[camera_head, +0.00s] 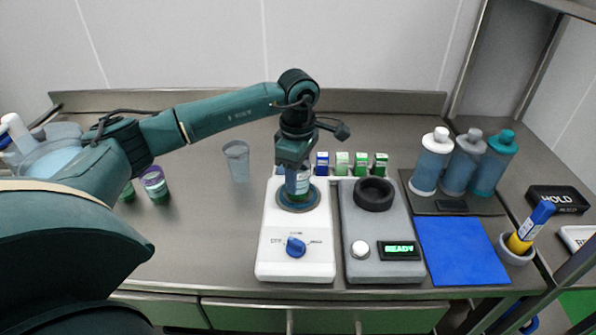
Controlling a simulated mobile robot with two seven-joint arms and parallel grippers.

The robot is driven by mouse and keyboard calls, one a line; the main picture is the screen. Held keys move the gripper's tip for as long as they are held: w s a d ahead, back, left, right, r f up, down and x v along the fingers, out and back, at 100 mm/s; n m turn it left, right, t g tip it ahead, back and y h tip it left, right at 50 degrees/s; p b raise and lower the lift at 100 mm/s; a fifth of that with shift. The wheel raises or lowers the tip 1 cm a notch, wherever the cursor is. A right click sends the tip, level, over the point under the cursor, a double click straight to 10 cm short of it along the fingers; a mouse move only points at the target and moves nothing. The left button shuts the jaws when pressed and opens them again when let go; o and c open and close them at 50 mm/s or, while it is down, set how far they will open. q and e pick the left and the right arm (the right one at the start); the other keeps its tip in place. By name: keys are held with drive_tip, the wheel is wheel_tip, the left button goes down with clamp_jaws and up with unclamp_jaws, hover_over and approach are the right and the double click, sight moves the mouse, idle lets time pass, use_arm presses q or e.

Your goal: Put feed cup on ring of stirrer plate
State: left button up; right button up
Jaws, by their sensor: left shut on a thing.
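My left gripper (296,166) points down and is shut on a small clear cup, the feed cup (299,187), with something greenish low in it. The cup is upright over the round dark ring (285,204) on top of a white device (270,232) with a blue knob, which appears to be the stirrer plate. The cup's base is at the ring; whether it touches cannot be told. The gripper hides the cup's upper part. My right gripper is not in view.
A grey device (383,228) with a black ring (373,194) and a lit READY display stands close on the right. Small boxes (342,162) stand behind. A clear cup (237,161) and purple-rimmed cup (154,184) stand left. Bottles (431,164) and a blue mat (450,250) are right.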

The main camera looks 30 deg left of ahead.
use_arm(q)
drive_tip(key=shift+r, duration=0.1)
drive_tip(key=shift+f, duration=0.2)
drive_tip(key=o, duration=1.1)
drive_tip(key=shift+r, duration=0.15)
wheel_tip(320, 180, up, 12)
drive_tip(key=shift+r+b, duration=0.1)
drive_tip(key=shift+b, duration=0.5)
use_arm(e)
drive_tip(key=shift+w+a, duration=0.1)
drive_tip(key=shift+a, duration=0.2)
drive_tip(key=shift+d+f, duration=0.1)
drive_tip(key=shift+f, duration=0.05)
